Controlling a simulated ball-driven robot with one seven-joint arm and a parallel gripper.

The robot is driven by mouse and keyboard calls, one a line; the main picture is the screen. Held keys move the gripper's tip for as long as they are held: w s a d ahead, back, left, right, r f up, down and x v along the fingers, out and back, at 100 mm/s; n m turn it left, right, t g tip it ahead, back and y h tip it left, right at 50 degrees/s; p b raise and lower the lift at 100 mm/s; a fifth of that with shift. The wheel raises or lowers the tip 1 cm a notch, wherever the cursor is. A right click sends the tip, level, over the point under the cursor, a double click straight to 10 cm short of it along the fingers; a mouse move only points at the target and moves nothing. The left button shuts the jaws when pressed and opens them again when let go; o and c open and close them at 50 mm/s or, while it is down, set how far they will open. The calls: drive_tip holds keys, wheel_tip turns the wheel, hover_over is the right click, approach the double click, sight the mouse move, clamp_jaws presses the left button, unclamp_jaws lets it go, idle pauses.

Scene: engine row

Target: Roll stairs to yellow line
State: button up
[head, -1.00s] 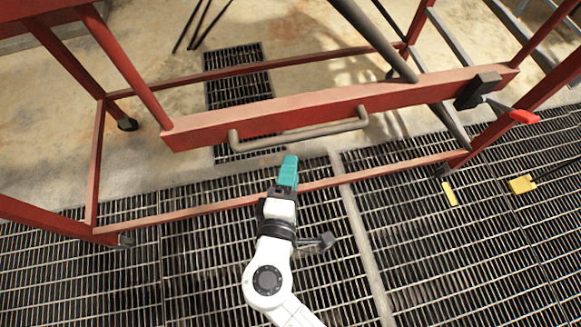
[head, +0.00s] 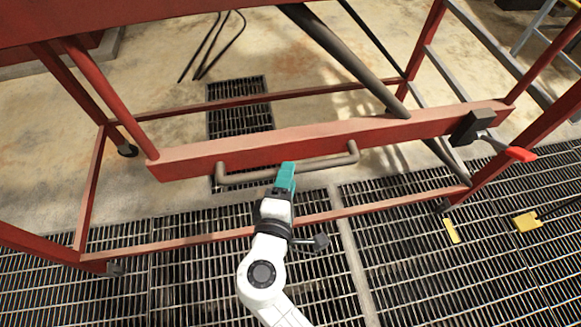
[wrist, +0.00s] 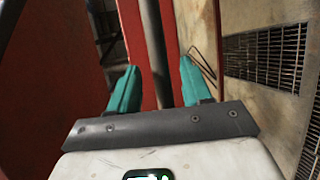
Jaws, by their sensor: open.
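The red stairs frame (head: 220,158) stands in front of me, with a grey handle bar (head: 330,163) on its front beam. My gripper (head: 287,170) has teal fingers and overlaps the handle near its middle in the head view. In the wrist view my gripper (wrist: 158,82) is open, and the grey handle (wrist: 155,45) runs between its two fingers without clear contact on either. A short yellow strip (head: 452,230) lies on the floor grating at the right; I cannot tell whether it is the line's full length.
A caster (head: 127,150) shows at the frame's left. A red-tipped lever (head: 520,153) sits on the beam's right end. A yellow block (head: 527,221) with a dark cord lies on the grating. A floor drain (head: 240,105) is behind the beam.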

drive_tip(key=shift+x, duration=1.6)
clamp_jaws()
